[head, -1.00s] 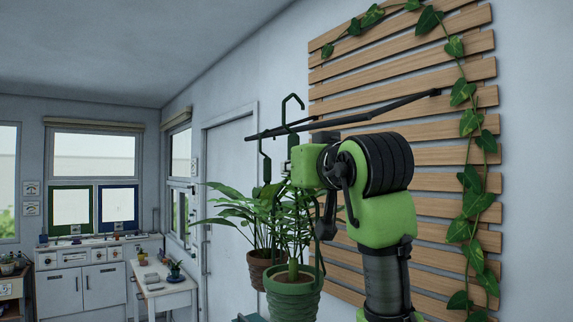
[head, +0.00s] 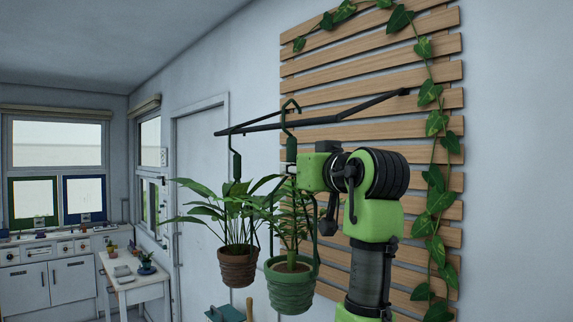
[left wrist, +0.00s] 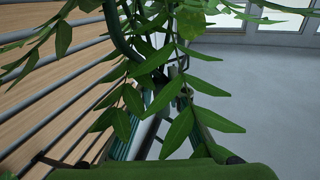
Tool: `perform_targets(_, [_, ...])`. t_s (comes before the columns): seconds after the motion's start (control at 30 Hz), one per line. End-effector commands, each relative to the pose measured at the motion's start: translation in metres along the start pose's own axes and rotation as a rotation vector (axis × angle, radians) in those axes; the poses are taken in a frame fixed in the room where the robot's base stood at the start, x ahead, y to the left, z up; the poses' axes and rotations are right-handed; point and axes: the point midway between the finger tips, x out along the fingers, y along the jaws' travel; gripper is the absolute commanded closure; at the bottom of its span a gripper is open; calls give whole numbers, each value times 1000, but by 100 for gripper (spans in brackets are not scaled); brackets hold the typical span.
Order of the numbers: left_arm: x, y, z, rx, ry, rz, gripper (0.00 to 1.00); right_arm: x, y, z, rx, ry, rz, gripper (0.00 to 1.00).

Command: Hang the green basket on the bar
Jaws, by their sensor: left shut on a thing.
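The green basket (head: 291,290) is a ribbed green pot with a leafy plant, on a dark green hanger. My left gripper (head: 296,172) is shut on that hanger above the leaves; its fingertips are partly hidden. The hanger's hook (head: 291,102) arches above the black bar (head: 345,114). I cannot tell whether the hook touches the bar or is in front of it. In the left wrist view, leaves (left wrist: 180,130) and a dark green hanger strand (left wrist: 118,35) fill the middle. My right gripper is not in view.
A brown basket (head: 238,268) with a palm hangs on the bar's left part, close beside the green one. Wooden slats (head: 375,72) with a vine stand behind the bar. A white side table (head: 135,282) and cabinets (head: 48,285) are at the far left.

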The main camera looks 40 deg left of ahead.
Motion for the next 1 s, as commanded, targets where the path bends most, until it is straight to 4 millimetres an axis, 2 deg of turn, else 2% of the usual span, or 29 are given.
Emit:
perform_targets(0.23, [6,18,-4,2,3,0,100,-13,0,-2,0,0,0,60])
perform_targets(0.3, [6,18,9,-1,4,0,100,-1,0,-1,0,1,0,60])
perform_targets(0.53, [5,17,23,-2,4,1,100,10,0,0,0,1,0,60])
perform_targets(1.0, [5,17,28,-2,4,0,100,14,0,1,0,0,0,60])
